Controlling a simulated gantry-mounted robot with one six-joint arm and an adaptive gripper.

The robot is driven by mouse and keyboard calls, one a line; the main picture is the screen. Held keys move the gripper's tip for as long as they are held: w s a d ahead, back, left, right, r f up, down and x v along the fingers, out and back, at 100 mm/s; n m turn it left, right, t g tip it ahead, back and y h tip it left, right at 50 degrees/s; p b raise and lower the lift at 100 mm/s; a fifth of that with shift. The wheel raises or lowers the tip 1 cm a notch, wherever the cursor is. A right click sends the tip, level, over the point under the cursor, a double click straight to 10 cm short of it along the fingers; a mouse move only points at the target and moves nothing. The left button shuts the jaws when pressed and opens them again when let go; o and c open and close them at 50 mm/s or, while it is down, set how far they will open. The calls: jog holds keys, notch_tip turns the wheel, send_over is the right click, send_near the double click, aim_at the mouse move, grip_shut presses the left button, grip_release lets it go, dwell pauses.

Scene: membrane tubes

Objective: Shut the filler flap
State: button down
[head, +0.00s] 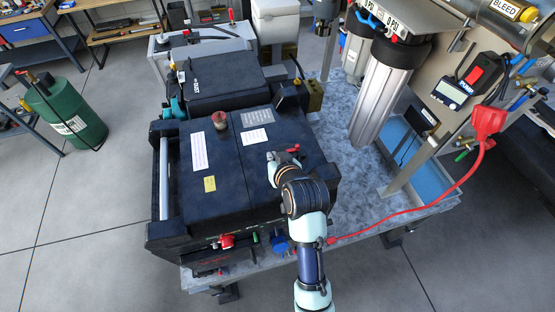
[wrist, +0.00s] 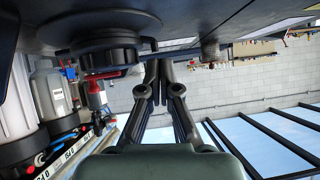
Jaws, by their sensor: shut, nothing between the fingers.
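In the head view, my arm reaches over the front right of a black machine (head: 195,165) with a labelled two-part top. A dark round knob or cap (wrist: 106,60) sits just left of the fingertips, under a wide dark disc-like part (wrist: 112,28). The fingertips are close to this dark surface; I cannot tell whether they touch. I cannot make out with certainty which part is the filler flap.
A red fitting (head: 292,150) shows just past my wrist. A brown-red knob (head: 221,120) stands on the machine's top. A red cable (head: 405,214) runs along the bench's right side to a red plug (head: 488,121). A silver filter housing (head: 383,100) hangs at the right.

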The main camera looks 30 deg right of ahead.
jog(key=w+r+p+v, duration=0.1)
jog(key=r+v, duration=0.1)
jog(key=v, duration=1)
jog(key=shift+a, duration=0.15)
jog(key=shift+r, duration=0.1)
jog(key=s+a+r+n+t+y, duration=0.1)
jog(key=s+a, duration=0.1)
jog(key=a, duration=0.7)
jog(key=s+a+r+n+y, duration=0.1)
jog(key=s+a+n, duration=0.1)
jog(key=a, duration=0.6)
jog(key=shift+s+a+n+t, duration=0.3)
jog(key=shift+a+t, duration=0.1)
